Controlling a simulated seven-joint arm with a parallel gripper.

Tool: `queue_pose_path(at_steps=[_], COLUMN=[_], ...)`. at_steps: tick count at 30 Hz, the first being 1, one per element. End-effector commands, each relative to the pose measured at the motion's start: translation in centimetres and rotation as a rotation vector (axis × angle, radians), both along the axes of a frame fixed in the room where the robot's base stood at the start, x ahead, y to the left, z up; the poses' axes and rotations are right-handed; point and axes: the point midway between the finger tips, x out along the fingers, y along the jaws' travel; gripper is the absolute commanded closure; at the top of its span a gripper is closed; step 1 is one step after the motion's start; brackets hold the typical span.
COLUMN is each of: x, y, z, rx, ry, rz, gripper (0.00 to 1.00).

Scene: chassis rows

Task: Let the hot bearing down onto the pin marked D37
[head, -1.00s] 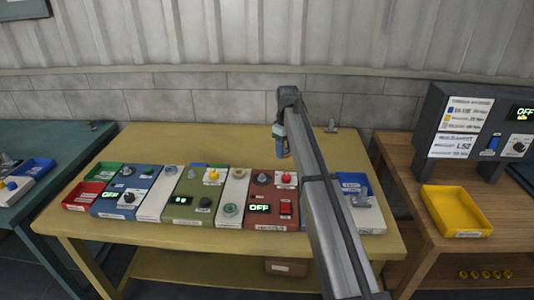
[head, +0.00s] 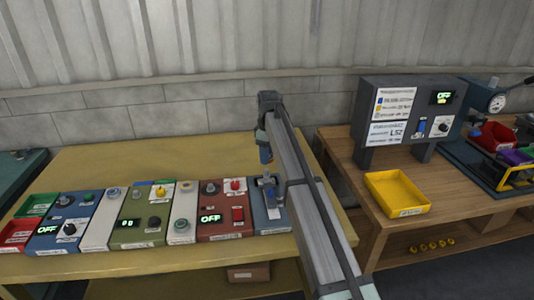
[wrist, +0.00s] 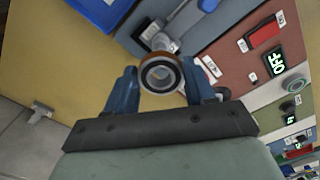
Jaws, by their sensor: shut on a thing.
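My gripper (wrist: 162,84) is shut on the bearing (wrist: 160,74), a ring with a copper-orange outer band and a grey metal inner ring, its bore facing the wrist camera. In the head view my gripper (head: 266,155) hangs above the yellow bench, behind the blue-grey panel (head: 262,220); the bearing cannot be made out there. In the wrist view this panel (wrist: 222,20) carries a grey metal fitting (wrist: 160,40) beyond the bearing, with a white label. No marking D37 is readable, so I cannot tell which part is that pin.
A red-brown panel (head: 224,222) with a red switch and an OFF display adjoins the blue-grey panel. Green and blue panels and small bins stand further left. A wooden bench with a yellow tray (head: 398,193) is at the right. The yellow bench top (head: 180,160) behind the panels is clear.

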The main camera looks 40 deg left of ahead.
Motion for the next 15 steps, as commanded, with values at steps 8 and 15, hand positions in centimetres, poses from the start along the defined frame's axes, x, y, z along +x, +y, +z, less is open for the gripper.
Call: queue_pose_path(at_steps=[8, 15], x=[0.0, 0.0], y=[0.0, 0.0], z=[-1.1, -2.6], rx=[0.0, 0.0], ry=[-0.001, 0.0], rz=[-0.001, -0.001], gripper=[0.81, 0.81])
